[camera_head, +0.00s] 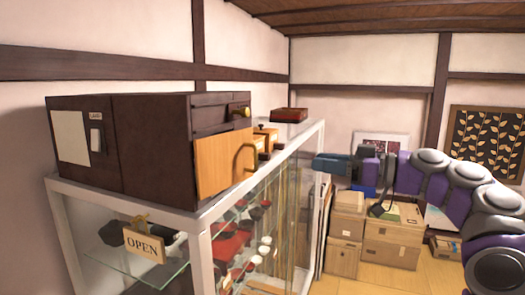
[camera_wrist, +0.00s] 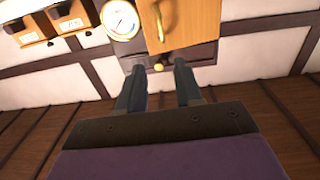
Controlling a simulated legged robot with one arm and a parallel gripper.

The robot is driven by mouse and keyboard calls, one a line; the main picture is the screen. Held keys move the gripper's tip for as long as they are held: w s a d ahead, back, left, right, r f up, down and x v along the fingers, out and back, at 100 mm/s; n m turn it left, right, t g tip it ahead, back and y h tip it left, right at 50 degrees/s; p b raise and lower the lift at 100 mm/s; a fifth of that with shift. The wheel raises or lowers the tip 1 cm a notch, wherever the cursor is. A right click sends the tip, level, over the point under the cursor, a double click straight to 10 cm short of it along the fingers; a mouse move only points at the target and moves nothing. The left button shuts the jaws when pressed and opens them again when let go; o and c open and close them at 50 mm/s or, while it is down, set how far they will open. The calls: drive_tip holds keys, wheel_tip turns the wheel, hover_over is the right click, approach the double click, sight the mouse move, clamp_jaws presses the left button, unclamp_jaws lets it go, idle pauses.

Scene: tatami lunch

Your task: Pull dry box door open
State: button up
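The dry box (camera_head: 155,145) is a dark brown box on top of a glass display case. Its light wooden door (camera_head: 215,165) has a brass handle (camera_head: 243,160) and looks shut. In the wrist view, which looks upside down, the door (camera_wrist: 195,22) and its handle (camera_wrist: 158,22) show at the top. A small brass knob (camera_wrist: 158,67) sits on the dark panel beside the door. My gripper (camera_wrist: 158,72) is open and empty, its two dark fingers apart. In the head view my gripper (camera_head: 322,162) is right of the box, well clear of the handle.
The glass display case (camera_head: 205,245) carries an OPEN sign (camera_head: 144,245). A round gauge (camera_wrist: 120,18) is beside the door. Cardboard boxes (camera_head: 393,240) are stacked below my arm.

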drive_tip(key=p, duration=0.3)
approach(234, 162)
drive_tip(key=w+a+r, duration=0.1)
drive_tip(key=w+a, duration=0.2)
drive_tip(key=w, duration=0.2)
drive_tip(key=shift+r, duration=0.2)
clamp_jaws()
idle(1.0)
